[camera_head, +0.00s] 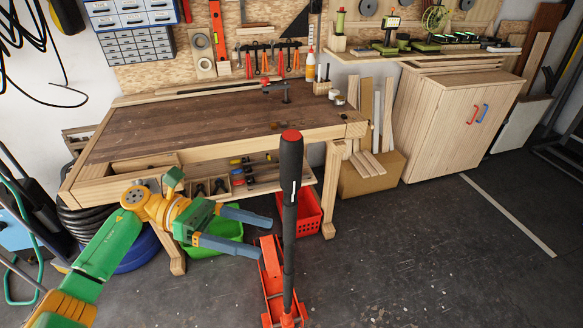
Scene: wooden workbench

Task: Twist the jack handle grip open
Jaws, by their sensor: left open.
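A red floor jack (272,275) sits on the dark floor in front of the workbench. Its long black handle stands nearly upright, with a thick black grip (291,165) at the top that ends in a red cap (291,135). My left gripper (266,235) comes in from the left, its two grey-blue fingers apart and pointing right at the handle. The fingertips appear just left of the handle shaft, below the thick grip. Nothing shows between the fingers. I cannot tell the depth gap to the handle. My right gripper is not in view.
The wooden workbench (190,125) stands behind the jack. A green bin (215,240) lies behind my left gripper, and a red crate (308,212) stands just behind the handle. A wooden cabinet (450,125) stands at the right. The floor at the right (420,260) is mostly clear.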

